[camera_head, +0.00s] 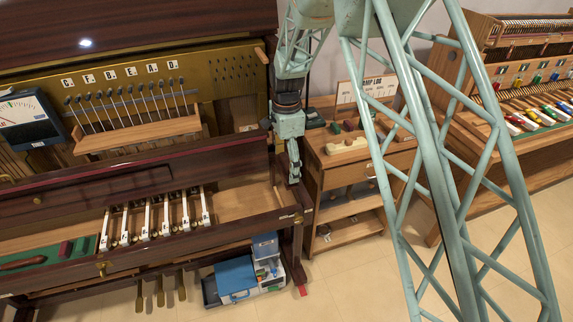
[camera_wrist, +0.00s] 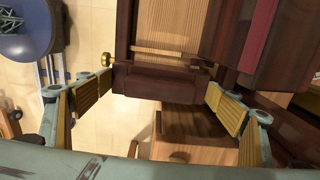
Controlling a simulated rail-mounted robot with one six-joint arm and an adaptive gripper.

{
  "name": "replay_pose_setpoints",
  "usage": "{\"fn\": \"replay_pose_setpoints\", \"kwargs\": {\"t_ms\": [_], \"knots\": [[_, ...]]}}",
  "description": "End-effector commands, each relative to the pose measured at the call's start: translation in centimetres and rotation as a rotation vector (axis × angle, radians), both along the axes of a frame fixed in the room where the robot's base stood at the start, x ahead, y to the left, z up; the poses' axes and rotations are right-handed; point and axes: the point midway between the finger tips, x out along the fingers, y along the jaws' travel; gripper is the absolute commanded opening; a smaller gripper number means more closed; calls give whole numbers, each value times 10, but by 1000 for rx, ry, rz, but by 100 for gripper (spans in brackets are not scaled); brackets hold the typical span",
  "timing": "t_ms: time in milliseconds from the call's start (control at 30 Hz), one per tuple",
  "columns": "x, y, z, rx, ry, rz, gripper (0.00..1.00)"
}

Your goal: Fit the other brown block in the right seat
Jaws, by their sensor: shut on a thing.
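My gripper (camera_head: 294,178) is at the right end of the dark piano, beside its side post. In the wrist view its two padded fingers (camera_wrist: 160,92) stand on either side of a dark brown block (camera_wrist: 160,82), and the gripper is shut on it. The bare wooden keybed (camera_head: 245,204) lies to the left of the gripper in the head view; the wrist view shows light wood (camera_wrist: 170,30) beyond the block. The right seat is not clearly visible, and I cannot tell whether the block touches it. The block is too small to tell apart in the head view.
Several white keys (camera_head: 165,215) stand on the keybed, with green felt (camera_head: 60,252) at its left end. A wooden workbench (camera_head: 342,160) stands close on the right of the gripper. A blue toolbox (camera_head: 236,278) is on the floor below.

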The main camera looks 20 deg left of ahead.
Motion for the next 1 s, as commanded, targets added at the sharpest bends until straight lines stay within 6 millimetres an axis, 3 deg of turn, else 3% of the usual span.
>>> {"fn": "replay_pose_setpoints", "kwargs": {"t_ms": [1000], "knots": [[0,0,-29,0,0,0,71]]}}
